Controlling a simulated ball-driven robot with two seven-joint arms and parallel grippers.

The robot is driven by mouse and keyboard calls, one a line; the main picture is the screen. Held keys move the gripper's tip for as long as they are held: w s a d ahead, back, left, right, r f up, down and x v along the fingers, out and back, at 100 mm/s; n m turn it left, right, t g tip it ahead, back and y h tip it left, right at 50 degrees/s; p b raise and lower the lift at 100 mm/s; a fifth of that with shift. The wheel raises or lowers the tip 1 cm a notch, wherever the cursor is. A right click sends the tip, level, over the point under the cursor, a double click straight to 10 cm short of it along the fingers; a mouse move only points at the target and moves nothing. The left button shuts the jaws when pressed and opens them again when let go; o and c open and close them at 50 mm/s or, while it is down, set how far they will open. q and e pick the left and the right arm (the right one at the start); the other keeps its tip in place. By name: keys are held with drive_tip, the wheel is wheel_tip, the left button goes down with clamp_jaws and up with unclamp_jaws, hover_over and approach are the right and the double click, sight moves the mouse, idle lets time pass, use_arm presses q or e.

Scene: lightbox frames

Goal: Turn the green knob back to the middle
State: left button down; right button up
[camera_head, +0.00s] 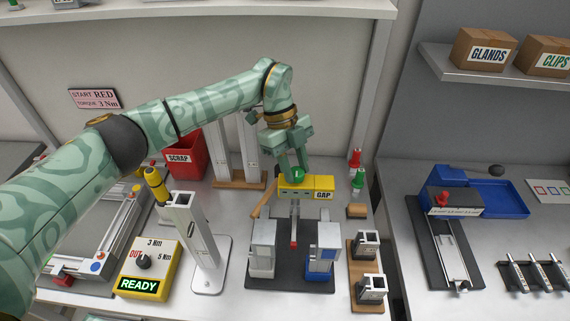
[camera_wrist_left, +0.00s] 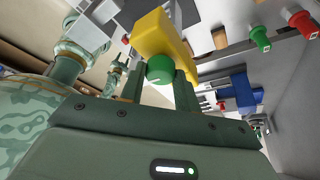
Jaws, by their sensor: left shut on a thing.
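The green knob (camera_head: 297,174) sits on top of a yellow box labelled GAP (camera_head: 318,187) at the middle of the bench. It also shows in the left wrist view (camera_wrist_left: 160,69), with the yellow box (camera_wrist_left: 163,33) behind it. My left gripper (camera_head: 297,170) reaches down from above and is shut on the green knob, one finger on each side. In the left wrist view my left gripper's fingers (camera_wrist_left: 160,80) flank the knob. The knob's pointer or marks cannot be made out. My right gripper is not in view.
A grey upright post (camera_head: 191,235) and a yellow READY box (camera_head: 150,268) stand left of the fixture. A red SCRAP bin (camera_head: 186,158) is behind left. A blue tray (camera_head: 505,195) lies on the right bench.

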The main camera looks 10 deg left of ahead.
use_arm(q)
drive_tip(key=shift+r, duration=0.1)
drive_tip(key=c, duration=1)
unclamp_jaws()
drive_tip(key=v, duration=1.6)
drive_tip(key=shift+r, duration=0.15)
